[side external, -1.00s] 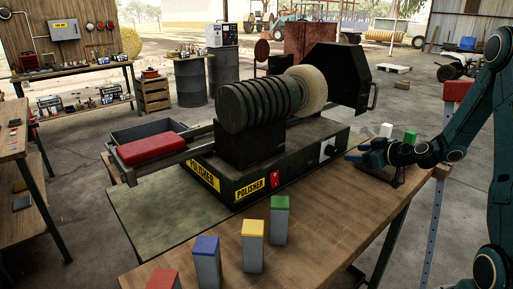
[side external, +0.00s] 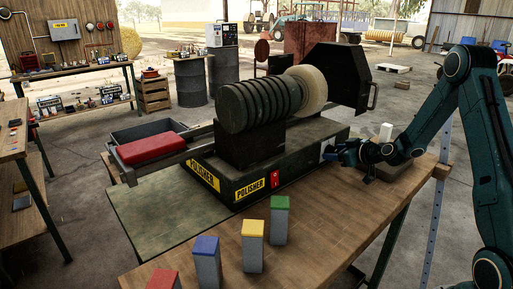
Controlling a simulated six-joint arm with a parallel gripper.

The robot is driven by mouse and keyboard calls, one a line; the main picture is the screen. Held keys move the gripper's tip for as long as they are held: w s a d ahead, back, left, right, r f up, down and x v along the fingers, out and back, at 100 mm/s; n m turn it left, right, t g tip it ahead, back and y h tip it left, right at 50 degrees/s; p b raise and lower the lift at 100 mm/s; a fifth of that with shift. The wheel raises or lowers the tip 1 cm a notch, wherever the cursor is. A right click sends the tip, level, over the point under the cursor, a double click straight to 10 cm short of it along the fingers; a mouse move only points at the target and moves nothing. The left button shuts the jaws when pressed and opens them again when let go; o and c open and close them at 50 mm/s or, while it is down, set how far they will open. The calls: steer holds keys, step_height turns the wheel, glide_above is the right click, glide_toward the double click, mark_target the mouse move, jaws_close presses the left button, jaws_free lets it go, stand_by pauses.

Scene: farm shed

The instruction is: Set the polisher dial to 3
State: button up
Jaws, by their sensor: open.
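The polisher (side external: 270,163) stands on the wooden bench, with a ribbed motor, a pale buffing wheel (side external: 309,88) and a black hood. Its front has yellow labels and a red switch (side external: 275,179). The white dial plate (side external: 326,149) is at the right end of the front face. My gripper (side external: 337,152) is right at the dial, its fingers in front of it. The dial's knob is hidden behind the fingers, so its setting cannot be read. Contact between fingers and knob cannot be made out. The gripper is open.
Blocks with green (side external: 280,220), yellow (side external: 253,245), blue (side external: 206,261) and red (side external: 163,279) tops stand along the front of the bench. A white block (side external: 386,132) stands behind my wrist. The bench right of the switch is clear.

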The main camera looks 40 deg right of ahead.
steer(key=shift+c, duration=0.3)
steer(key=c, duration=0.9)
steer(key=shift+c, duration=0.2)
steer(key=shift+d, duration=0.1)
steer(key=shift+d+m+y, duration=0.2)
steer(key=shift+m+y, duration=1.2)
steer(key=shift+m, duration=0.6)
steer(key=o, duration=1)
